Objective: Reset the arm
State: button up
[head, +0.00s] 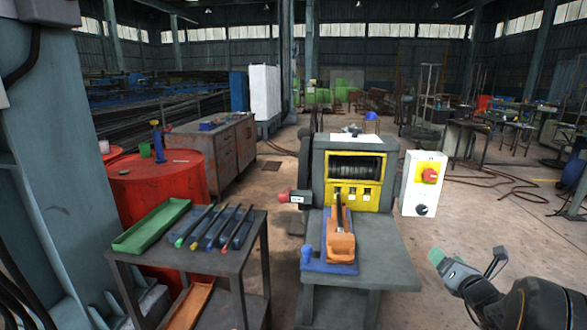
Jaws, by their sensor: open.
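My gripper (438,258) shows at the lower right, at the end of my dark arm, which reaches in from the bottom right corner. Its tip looks greenish and points up and left. It is open, with nothing seen in it. It is right of the grey machine bench (385,268) and apart from it in the picture. On the bench, an orange tool or block (341,243) with a dark upright part sits on a blue base (316,267). Behind it stands the drum (355,168) in a yellow-framed housing (348,203).
A white control box (424,183) with a red knob stands right of the machine. At left, a grey cart (232,262) carries a green tray (152,226) and several coloured-tip tools. A red barrel (160,190) stands behind it. Floor is clear around my gripper.

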jog(key=s+a+r+n+g+y+p, duration=0.2)
jog(key=s+a+n+g+p, duration=0.1)
jog(key=a+n, duration=0.45)
jog(key=s+a+r+n+g+y+p, duration=0.2)
jog(key=s+a+r+n+g+y, duration=0.15)
jog(key=a+n, duration=0.45)
jog(key=s+a+r+n+g+y+p, duration=0.2)
jog(key=a+n+g+p, duration=0.15)
jog(key=a+n, duration=0.45)
jog(key=s+r+n+g+h+p, duration=0.2)
jog(key=s+n+h, duration=0.2)
jog(key=s+n, duration=0.2)
jog(key=s+r+n+g+h+p, duration=0.1)
jog(key=s+n+h+p, duration=0.2)
jog(key=s+n, duration=0.3)
jog(key=n+h, duration=0.1)
jog(key=n, duration=0.4)
jog(key=shift+s+a+r+g, duration=0.35)
jog(key=shift+s+r+g, duration=0.05)
